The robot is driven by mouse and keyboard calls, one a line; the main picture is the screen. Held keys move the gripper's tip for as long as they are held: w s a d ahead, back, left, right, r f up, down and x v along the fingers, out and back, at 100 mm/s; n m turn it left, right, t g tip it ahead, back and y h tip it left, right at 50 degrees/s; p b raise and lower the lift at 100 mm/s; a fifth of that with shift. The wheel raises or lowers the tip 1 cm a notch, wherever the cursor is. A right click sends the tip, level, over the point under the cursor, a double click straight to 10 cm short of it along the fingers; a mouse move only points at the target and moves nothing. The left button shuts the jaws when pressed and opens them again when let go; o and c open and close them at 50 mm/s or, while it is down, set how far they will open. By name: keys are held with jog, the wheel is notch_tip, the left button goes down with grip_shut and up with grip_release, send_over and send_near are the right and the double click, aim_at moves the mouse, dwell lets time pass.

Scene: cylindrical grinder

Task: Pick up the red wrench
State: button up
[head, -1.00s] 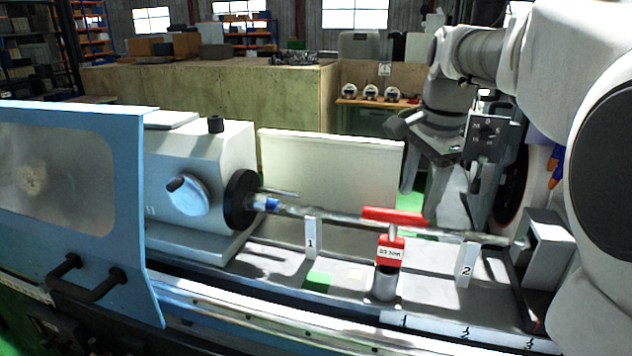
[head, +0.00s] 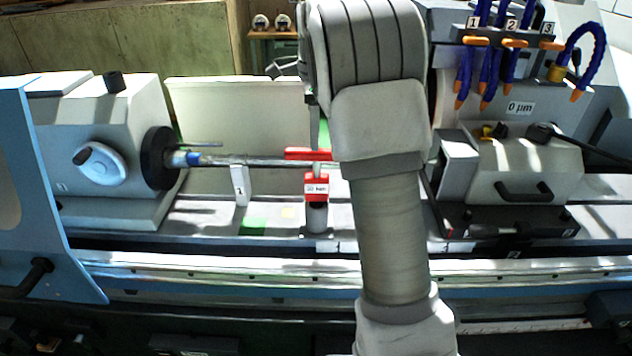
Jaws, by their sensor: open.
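The red wrench (head: 309,154) shows in the head view as a red bar handle on a short grey stem. It stands upright above a red block with a white label (head: 316,188), on a grey cylindrical post (head: 316,217) on the machine bed. My arm covers the right end of the handle. My gripper (head: 316,125) is mostly hidden behind my arm. A narrow grey part of it shows just above the handle. It is open, and I cannot tell whether it touches the wrench.
A long shaft (head: 240,160) runs from the chuck (head: 158,158) behind the wrench. The tailstock (head: 458,170) and blue coolant hoses (head: 463,75) are on the right. The blue door (head: 50,200) stands at left.

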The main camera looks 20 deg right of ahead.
aim_at(317, 166)
notch_tip(317, 166, down, 5)
jog(key=shift+f, duration=0.1)
jog(key=shift+w+d+f+p, duration=0.15)
jog(key=shift+f+p, duration=0.2)
jog(key=shift+f, duration=0.95)
jog(key=shift+w+d+f+p, duration=0.1)
jog(key=shift+f+p, duration=0.2)
jog(key=shift+f, duration=1)
grip_shut()
jog(key=shift+r, duration=0.1)
